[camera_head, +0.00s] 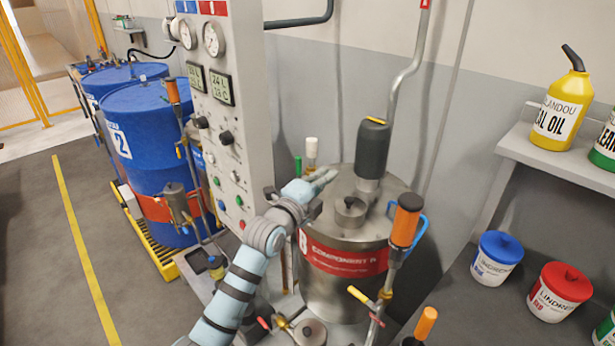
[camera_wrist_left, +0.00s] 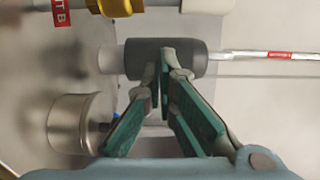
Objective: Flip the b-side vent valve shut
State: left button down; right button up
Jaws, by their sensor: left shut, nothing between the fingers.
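The b-side tank (camera_head: 345,290) is a steel drum with a red band marked B. Behind its lid stands a white-capped fitting with a brass part (camera_head: 311,150). In the left wrist view a brass fitting (camera_wrist_left: 112,8) is cut off by the top edge, beside a red tag (camera_wrist_left: 61,12) whose visible letters end in "T B"; the valve's lever and its position cannot be made out. My left gripper (camera_head: 330,176) is shut and empty above the tank lid. In the wrist view its fingers (camera_wrist_left: 162,65) meet in front of a dark grey cylinder (camera_wrist_left: 190,58). My right gripper is not in view.
The dark cylinder (camera_head: 372,150) stands on the lid, joined to a pipe. A panel (camera_head: 222,130) with gauges and knobs rises at left. An orange-handled tool (camera_head: 405,220) stands at the front right of the tank. Blue drums (camera_head: 150,150) stand farther left.

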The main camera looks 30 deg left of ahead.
aim_at(299, 169)
pick_arm(q)
jog(key=a, duration=0.2)
jog(key=s+a, duration=0.1)
jog(key=a, duration=0.1)
jog(key=shift+s+p, duration=0.2)
jog(key=shift+p, duration=0.1)
jog(key=shift+w, duration=0.1)
